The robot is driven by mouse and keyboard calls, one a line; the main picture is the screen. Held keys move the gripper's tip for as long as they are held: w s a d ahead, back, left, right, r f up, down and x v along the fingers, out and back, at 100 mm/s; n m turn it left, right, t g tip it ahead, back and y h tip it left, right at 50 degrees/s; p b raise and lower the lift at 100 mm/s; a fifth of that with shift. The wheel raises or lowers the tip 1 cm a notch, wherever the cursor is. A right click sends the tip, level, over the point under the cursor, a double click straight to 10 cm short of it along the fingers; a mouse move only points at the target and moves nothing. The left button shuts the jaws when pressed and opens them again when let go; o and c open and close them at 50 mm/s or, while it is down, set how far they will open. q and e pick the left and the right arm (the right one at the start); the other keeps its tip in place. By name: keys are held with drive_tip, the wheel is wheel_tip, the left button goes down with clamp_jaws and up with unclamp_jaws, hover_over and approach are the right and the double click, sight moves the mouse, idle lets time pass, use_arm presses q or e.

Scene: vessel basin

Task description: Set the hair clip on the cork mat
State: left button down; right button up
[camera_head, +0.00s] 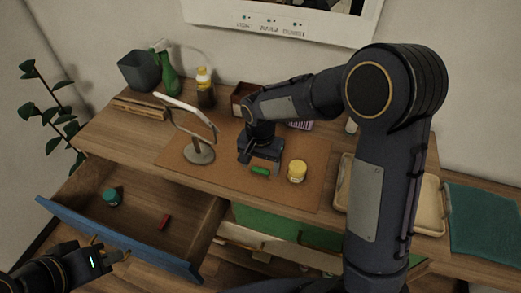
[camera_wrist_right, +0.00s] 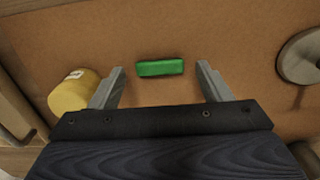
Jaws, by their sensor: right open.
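A small green bar, which looks like the hair clip (camera_head: 260,171), lies flat on the brown cork mat (camera_head: 300,203). In the right wrist view the green clip (camera_wrist_right: 160,68) lies between and just beyond the fingertips, apart from both. My right gripper (camera_head: 260,160) is open and empty, pointing down at the mat beside the clip. My left gripper (camera_head: 112,248) is at the lower left, in front of the open drawer, with its fingers apart and nothing between them.
The open drawer (camera_head: 125,235) holds a teal jar (camera_head: 112,196) and a red bar (camera_head: 165,221). A tray (camera_head: 430,200) sits at right.

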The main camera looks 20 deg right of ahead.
sight(261, 170)
wheel_tip(261, 170, up, 11)
drive_tip(key=s+d+r+n+t+y, duration=0.2)
drive_tip(key=s+d+r+y, duration=0.15)
drive_tip(key=s+d, duration=0.55)
drive_tip(key=s+a+f+n+t, duration=0.1)
drive_tip(key=s+f+n+t, duration=0.1)
drive_tip(key=s, duration=1.1)
drive_tip(key=shift+a+f+n+t, duration=0.15)
drive_tip(key=shift+a+n+t, duration=0.15)
drive_tip(key=shift+n+t, duration=0.45)
drive_tip(key=shift+a, duration=0.1)
